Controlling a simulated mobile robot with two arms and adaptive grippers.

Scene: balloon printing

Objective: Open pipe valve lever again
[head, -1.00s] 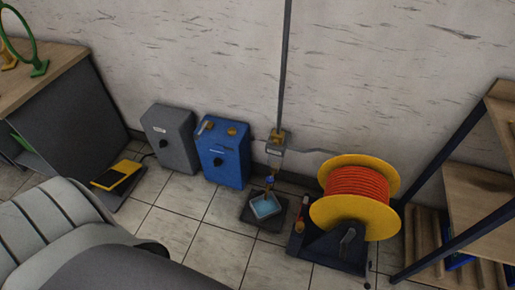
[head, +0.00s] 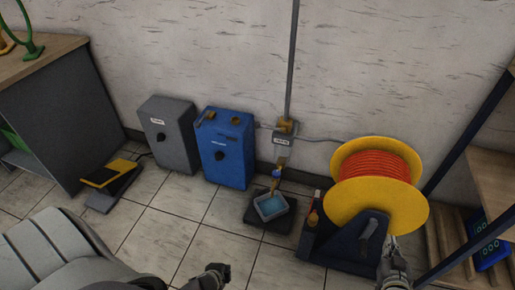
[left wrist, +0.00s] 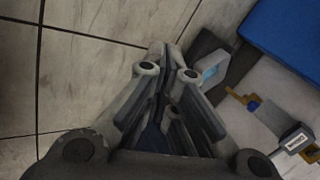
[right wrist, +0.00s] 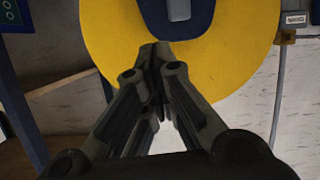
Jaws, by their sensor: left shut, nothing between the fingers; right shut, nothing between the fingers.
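The grey pipe (head: 294,60) runs down the wall to a brass fitting (head: 286,126) with a labelled grey box (head: 283,142). Below is a small tap with a blue part (head: 276,176), above a tray of blue liquid (head: 271,207). In the left wrist view the yellow tap piece (left wrist: 240,97) and labelled box (left wrist: 296,142) lie right of the fingers. Which piece is the lever is too small to tell. My left gripper (head: 222,270) is shut and empty, low and left of the tray. My right gripper (head: 393,243) is shut and empty, by the reel's front right.
A yellow reel with orange hose (head: 372,180) stands right of the tap. The blue box (head: 223,148) and grey box (head: 168,135) stand left. A shelf (head: 490,185) is at the right, a yellow pedal (head: 108,173) at the left. The tiled floor before the tray is clear.

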